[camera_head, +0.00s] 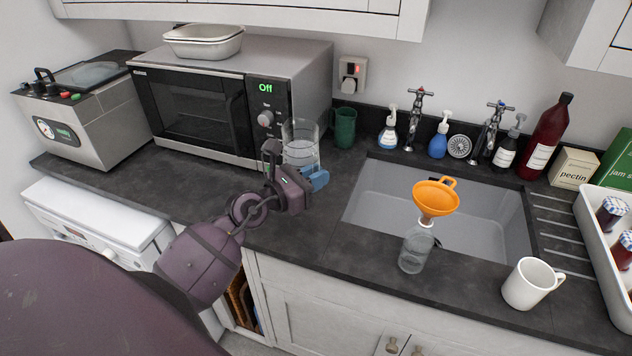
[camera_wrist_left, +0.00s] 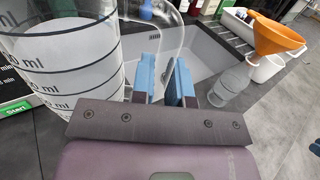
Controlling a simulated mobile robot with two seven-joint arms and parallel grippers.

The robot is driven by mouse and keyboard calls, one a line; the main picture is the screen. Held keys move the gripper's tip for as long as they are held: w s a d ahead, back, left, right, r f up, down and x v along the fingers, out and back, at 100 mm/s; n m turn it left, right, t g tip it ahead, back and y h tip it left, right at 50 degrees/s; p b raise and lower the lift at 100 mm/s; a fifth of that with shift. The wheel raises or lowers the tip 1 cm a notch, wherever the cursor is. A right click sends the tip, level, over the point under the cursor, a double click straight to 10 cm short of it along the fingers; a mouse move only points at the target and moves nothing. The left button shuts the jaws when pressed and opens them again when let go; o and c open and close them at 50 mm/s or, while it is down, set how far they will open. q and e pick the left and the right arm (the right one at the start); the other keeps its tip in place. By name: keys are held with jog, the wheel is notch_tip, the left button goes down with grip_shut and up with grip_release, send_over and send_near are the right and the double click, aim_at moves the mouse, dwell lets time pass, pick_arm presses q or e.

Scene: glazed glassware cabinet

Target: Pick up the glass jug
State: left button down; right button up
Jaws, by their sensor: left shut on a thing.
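The clear glass jug (camera_head: 301,148) stands upright on the dark worktop, just right of the microwave's front. In the left wrist view the jug (camera_wrist_left: 62,60) fills the left side, with black ml marks on its wall. Its clear handle curves out to the right, towards the blue fingers. My left gripper (camera_head: 316,181) is at the jug's near side. In the wrist view the left gripper (camera_wrist_left: 164,82) is shut on the handle, its fingers on either side of it. The jug's base is partly hidden by my gripper in the head view. My right gripper is not in view.
The microwave (camera_head: 205,108) is close on the left and a green mug (camera_head: 344,128) stands behind. The sink (camera_head: 385,205) lies to the right. A bottle (camera_head: 416,249) with an orange funnel (camera_head: 436,198) and a white mug (camera_head: 529,284) stand near the front edge.

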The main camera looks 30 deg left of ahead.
aim_at(316, 157)
pick_arm(q)
notch_tip(316, 157, up, 5)
jog(key=shift+f+p, duration=0.1)
jog(key=shift+p, duration=0.3)
notch_tip(316, 157, up, 6)
jog(key=shift+r, duration=2.35)
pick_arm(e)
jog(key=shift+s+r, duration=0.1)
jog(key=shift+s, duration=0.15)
pick_arm(q)
jog(key=shift+r, duration=0.1)
